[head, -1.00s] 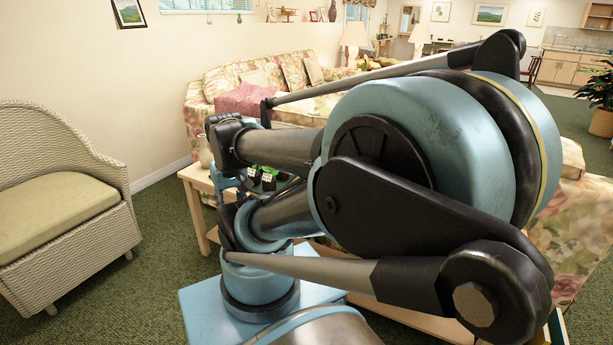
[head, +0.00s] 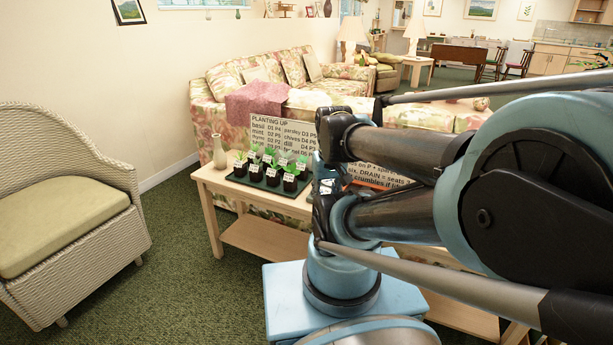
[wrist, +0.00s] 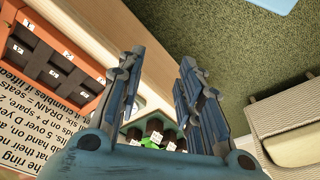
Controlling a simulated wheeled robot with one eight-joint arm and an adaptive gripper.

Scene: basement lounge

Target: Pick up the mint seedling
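Several small green seedlings in dark pots with white labels (head: 288,183) stand in a black tray (head: 240,180) on a light wooden table. The labels are too small to read, so I cannot tell which seedling is the mint. My gripper (head: 325,180) is just right of the tray in the head view, partly hidden by my own arm. In the wrist view my gripper (wrist: 160,85) has its two fingers wide apart with nothing between the tips. Some seedlings (wrist: 150,140) show beyond the gripper's base, partly covered by it.
A "PLANTING UP" sign (head: 285,128) stands behind the tray, and a beige vase (head: 219,152) at its left. An orange holder with numbered dark compartments (wrist: 50,62) lies beside another text sign (wrist: 25,135). A wicker armchair (head: 70,190) stands left; green carpet lies between.

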